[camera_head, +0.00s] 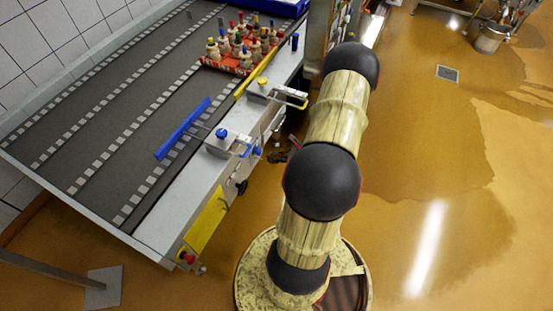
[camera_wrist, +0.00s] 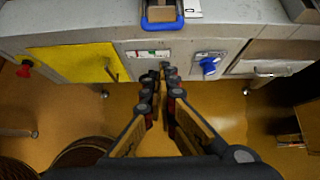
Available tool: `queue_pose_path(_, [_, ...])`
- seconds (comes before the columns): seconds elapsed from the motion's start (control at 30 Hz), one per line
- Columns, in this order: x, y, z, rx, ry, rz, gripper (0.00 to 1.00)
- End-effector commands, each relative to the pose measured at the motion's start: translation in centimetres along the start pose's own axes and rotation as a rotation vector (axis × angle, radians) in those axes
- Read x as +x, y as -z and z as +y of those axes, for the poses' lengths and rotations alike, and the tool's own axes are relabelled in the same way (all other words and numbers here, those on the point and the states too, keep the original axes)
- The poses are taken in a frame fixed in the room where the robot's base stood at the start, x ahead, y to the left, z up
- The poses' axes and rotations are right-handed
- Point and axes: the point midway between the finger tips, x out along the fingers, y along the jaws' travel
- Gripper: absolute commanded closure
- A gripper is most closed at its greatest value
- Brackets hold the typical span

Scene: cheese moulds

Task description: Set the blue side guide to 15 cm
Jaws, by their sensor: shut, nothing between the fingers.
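The blue side guide (camera_head: 183,128) is a long blue bar lying slantwise over the conveyor's near edge in the head view. A rod joins it to a metal block with a blue knob (camera_head: 221,133) on the conveyor frame. A blue-cornered handle (camera_head: 243,150) sticks out from that block. In the wrist view a blue U-shaped handle (camera_wrist: 162,22) shows at the top, at the frame's edge. My gripper (camera_wrist: 160,72) is shut and empty, in front of the machine's side and apart from the handle. No scale reading is legible.
A yellow guide (camera_head: 255,75) with its own handle sits farther along the conveyor (camera_head: 110,95), beside a red tray (camera_head: 226,66) of bottle-like pieces. Open floor lies right.

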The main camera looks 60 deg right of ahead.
Motion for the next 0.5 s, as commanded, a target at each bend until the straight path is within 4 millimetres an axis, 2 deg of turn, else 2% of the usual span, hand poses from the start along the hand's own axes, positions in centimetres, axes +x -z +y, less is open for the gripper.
queue_pose_path(0.1, [2.7, 0.2, 0.2, -0.002, -0.005, 0.000, 1.00])
queue_pose_path(0.27, [5.6, 0.2, 0.2, -0.003, -0.004, 0.000, 1.00])
queue_pose_path(0.33, [6.1, -1.1, 0.1, -0.006, -0.002, 0.000, 1.00])
queue_pose_path(0.5, [7.2, -2.5, 0.0, -0.004, -0.001, 0.000, 1.00])
